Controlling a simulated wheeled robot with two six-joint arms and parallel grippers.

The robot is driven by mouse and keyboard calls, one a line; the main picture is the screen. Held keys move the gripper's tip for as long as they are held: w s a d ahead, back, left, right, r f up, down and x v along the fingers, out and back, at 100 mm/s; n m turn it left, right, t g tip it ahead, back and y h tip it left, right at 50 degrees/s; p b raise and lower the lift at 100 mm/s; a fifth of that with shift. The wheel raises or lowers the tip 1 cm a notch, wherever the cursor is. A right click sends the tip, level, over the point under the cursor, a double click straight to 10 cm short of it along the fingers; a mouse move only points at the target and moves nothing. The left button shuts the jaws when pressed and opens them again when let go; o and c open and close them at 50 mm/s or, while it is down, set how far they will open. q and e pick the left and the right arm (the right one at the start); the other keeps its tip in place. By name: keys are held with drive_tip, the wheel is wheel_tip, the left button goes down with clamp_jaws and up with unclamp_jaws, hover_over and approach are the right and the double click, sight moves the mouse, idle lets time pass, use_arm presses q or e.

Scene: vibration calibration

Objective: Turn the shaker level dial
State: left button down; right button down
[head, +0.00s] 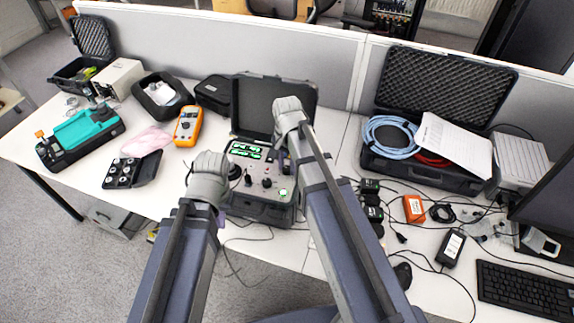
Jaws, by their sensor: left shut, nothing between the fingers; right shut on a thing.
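The shaker unit is an open black case with a grey control panel (262,172), near the middle of the table. Its panel has lit green displays (246,151), small dark knobs (267,183) and a green-lit round part (283,193). My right gripper (284,145) reaches over the upper right of the panel. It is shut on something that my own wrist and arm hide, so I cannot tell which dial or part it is. My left gripper (208,163) is at the panel's left side, shut and empty, its fingertips mostly hidden.
An orange multimeter (188,126), a case of small round parts (133,170) and a teal device (86,127) lie to the left. To the right are an open case with blue cable (392,138), an orange box (414,209), loose cables and a keyboard (524,292).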

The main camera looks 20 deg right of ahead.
sight(287, 168)
drive_tip(key=shift+m, duration=0.3)
idle(0.4)
drive_tip(key=c, duration=0.5)
unclamp_jaws()
drive_tip(key=shift+r, duration=0.1)
wheel_tip(287, 168, up, 8)
drive_tip(key=p, duration=0.8)
drive_tip(key=shift+f, duration=0.2)
